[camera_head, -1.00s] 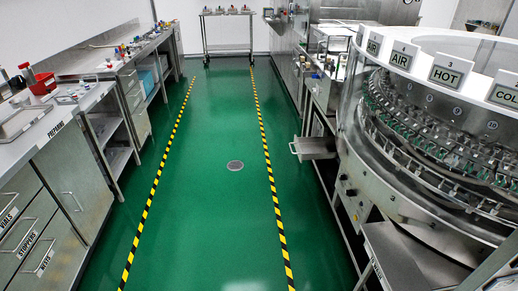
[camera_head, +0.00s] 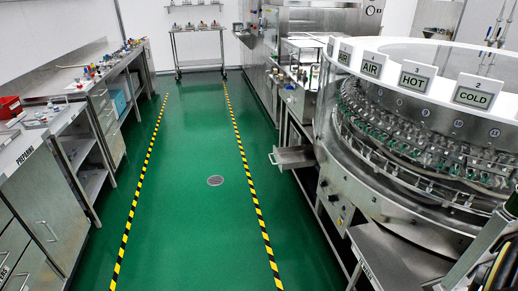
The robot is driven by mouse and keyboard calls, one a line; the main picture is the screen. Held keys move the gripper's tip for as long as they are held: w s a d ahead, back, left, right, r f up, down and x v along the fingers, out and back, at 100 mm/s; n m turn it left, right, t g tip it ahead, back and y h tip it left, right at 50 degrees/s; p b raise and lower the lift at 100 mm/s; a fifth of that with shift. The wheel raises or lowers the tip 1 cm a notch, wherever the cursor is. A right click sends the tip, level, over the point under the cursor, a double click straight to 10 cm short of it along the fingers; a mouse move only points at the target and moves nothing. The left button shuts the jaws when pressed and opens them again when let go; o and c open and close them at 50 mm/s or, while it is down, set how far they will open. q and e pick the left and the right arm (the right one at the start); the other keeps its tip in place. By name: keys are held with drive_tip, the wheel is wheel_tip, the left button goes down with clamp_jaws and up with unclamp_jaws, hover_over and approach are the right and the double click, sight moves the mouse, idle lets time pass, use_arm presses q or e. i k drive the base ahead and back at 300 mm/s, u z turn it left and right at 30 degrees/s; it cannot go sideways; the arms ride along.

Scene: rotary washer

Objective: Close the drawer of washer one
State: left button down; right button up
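The round washer (camera_head: 345,183) stands on the right, with a clear wall and a ring of small glass vials inside. A metal drawer or tray (camera_head: 294,157) sticks out into the aisle from the washer's far left side; its handle faces the aisle. A second flat metal ledge or tray (camera_head: 398,262) juts out at the near lower right, with a label on its front edge. I cannot tell which of these belongs to washer one. Neither gripper is in view.
The green floor (camera_head: 190,225) between the striped lines is clear, with a flush drain (camera_head: 215,181). Cabinets and a bench (camera_head: 50,130) line the left. A metal cart (camera_head: 199,50) stands at the far end. A dark, yellow-striped thing (camera_head: 500,268) cuts into the lower right corner.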

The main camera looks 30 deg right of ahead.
sight(296, 157)
drive_tip(key=z, duration=0.15)
drive_tip(key=i, duration=2)
drive_tip(key=z, duration=1.4)
drive_tip(key=i, duration=1.15)
drive_tip(key=z, duration=1.25)
drive_tip(key=i, duration=0.2)
drive_tip(key=z, duration=0.15)
